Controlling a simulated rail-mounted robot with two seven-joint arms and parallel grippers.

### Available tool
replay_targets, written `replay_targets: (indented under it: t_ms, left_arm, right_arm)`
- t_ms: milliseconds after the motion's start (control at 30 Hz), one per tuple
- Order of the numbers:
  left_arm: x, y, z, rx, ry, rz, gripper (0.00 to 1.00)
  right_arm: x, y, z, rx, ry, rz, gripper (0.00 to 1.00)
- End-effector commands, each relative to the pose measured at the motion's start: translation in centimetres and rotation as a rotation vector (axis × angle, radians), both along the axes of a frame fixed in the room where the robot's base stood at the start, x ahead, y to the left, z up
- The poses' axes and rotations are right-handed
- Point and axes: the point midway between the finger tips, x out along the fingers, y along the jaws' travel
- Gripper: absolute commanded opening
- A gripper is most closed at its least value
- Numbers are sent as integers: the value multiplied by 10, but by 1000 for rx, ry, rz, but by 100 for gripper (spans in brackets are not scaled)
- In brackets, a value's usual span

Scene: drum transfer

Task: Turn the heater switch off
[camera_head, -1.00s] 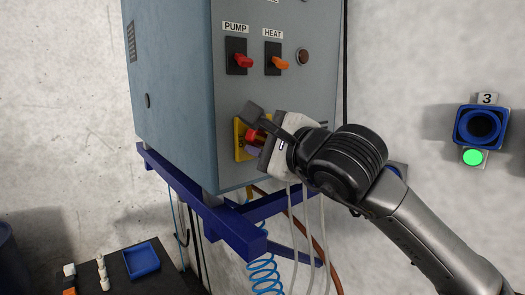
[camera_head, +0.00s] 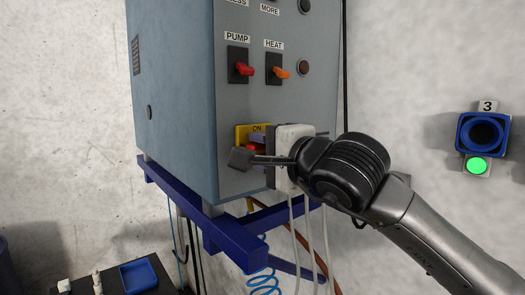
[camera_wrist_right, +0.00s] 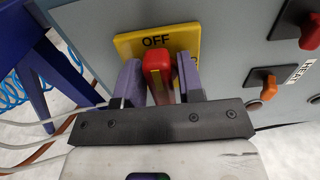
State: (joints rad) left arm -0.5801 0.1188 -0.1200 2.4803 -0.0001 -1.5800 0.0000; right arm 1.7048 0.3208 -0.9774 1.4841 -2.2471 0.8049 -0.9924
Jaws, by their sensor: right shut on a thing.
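A red rotary handle (camera_wrist_right: 157,75) sits on a yellow plate (camera_wrist_right: 185,40) low on the front of the grey-blue cabinet. In the head view the plate reads ON at its top; in the wrist view OFF shows beside the handle. My right gripper (camera_wrist_right: 161,82) has its two purple fingers on either side of the handle and is shut on it. In the head view the gripper covers much of the handle and plate. An orange switch lever (camera_head: 279,72) labelled HEAT is above, apart from the gripper. My left gripper is not in view.
A red PUMP lever (camera_head: 245,70) is left of the HEAT lever. A blue frame (camera_head: 235,240) carries the cabinet, with hoses below. A blue-ringed port (camera_head: 482,132) marked 3, with a green light, is on the right wall. A blue tray (camera_head: 138,275) stands lower left.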

Motion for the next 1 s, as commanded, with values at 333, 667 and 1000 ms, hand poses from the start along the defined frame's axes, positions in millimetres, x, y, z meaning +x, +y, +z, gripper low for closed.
replay_targets:
  t_ms: [333,667,1000]
  left_arm:
    - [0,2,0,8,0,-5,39]
    - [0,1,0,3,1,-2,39]
    - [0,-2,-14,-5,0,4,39]
  right_arm:
    - [-1,1,1,-2,-4,3,39]
    - [-1,0,0,-1,-2,1,49]
    - [-31,-27,-2,-1,-5,0,49]
